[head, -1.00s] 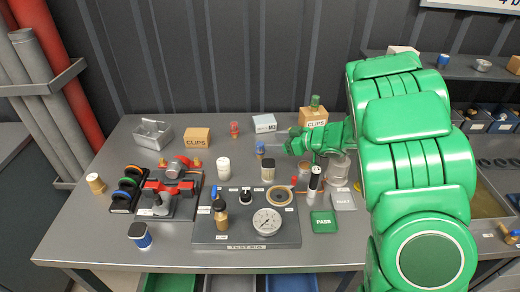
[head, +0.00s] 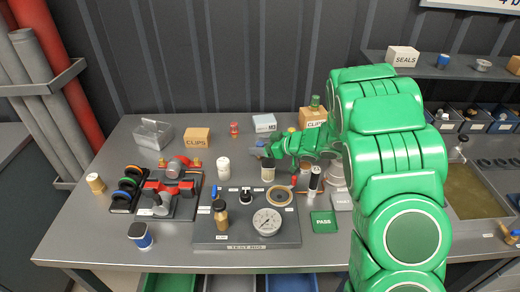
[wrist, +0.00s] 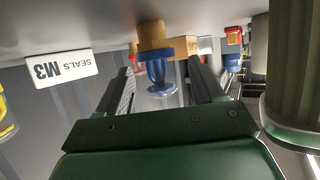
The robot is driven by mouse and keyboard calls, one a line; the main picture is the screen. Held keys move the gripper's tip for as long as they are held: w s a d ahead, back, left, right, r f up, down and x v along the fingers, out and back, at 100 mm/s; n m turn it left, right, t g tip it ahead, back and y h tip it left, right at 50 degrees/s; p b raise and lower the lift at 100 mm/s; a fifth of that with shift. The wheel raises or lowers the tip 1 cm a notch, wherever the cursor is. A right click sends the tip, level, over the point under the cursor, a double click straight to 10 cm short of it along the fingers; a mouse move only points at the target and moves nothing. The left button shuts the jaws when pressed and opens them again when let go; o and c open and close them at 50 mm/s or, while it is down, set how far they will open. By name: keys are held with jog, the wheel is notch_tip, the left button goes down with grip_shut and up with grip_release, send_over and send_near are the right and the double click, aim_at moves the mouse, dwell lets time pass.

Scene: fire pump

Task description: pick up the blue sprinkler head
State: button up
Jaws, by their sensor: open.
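The blue sprinkler head (wrist: 158,70) has a brass base (wrist: 152,38) and shows in the wrist view, which is upside down, with the grey bench top along its upper edge. The head stands between the two fingers of my gripper (wrist: 163,82), near their tips. A gap shows on both sides, and I cannot tell the remaining depth. My gripper (head: 262,155) is open and low over the back middle of the bench in the head view. There the sprinkler head is mostly hidden by my gripper.
A white seals box (wrist: 60,68) stands close to one finger. A large ribbed cylinder (wrist: 295,65) is close on the other side. The test rig (head: 246,236) lies in front.

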jog(key=shift+a, duration=0.15)
jog(key=shift+c, duration=0.4)
jog(key=c, duration=1)
